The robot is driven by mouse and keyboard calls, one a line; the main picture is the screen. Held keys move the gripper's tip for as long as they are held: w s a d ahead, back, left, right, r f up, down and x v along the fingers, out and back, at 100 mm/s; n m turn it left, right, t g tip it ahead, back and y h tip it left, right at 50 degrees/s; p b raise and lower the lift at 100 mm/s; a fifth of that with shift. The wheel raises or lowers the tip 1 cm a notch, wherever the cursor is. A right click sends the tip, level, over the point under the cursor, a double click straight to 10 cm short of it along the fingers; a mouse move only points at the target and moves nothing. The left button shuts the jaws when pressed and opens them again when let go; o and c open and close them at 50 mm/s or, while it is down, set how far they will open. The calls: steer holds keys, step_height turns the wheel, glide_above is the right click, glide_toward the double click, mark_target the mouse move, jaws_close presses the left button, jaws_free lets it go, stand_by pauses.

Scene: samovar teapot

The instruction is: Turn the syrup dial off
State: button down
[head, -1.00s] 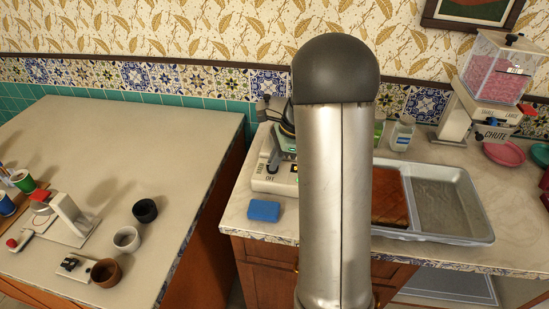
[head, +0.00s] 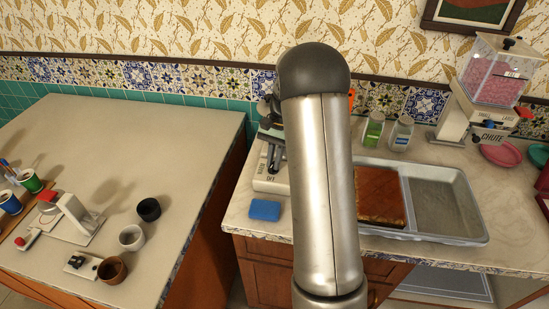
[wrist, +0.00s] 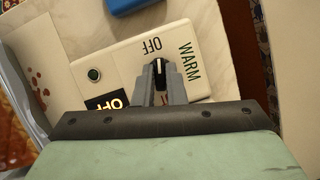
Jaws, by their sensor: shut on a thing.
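The dial is a black knob (wrist: 160,69) with a white mark, on a cream panel (wrist: 205,57) in the wrist view. The mark points up, close to the printed OFF label; WARM is printed to its right. A small dark display (wrist: 106,101) left of the knob reads OFF. My gripper (wrist: 161,78) is shut on the knob, one grey finger on each side. The fingers and gripper body hide the panel's lower part. In the head view the cream unit (head: 270,178) stands at the counter's left end, its right side hidden behind my arm.
A blue sponge (head: 264,210) lies in front of the unit. To the right are a green bottle (head: 374,129), a clear bottle (head: 402,133) and a metal tray (head: 480,238) with a brown slab (head: 378,195). A separate left counter (head: 120,160) holds cups.

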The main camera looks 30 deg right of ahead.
steer(key=shift+w+n+g+h, duration=0.1)
steer(key=shift+n+g+h, duration=0.25)
steer(key=shift+n, duration=0.95)
steer(key=c, duration=1.5)
jaws_free()
steer(key=v, duration=1.7)
steer(key=shift+a+r, duration=0.1)
steer(key=shift+r, duration=0.15)
steer(key=shift+a, duration=0.1)
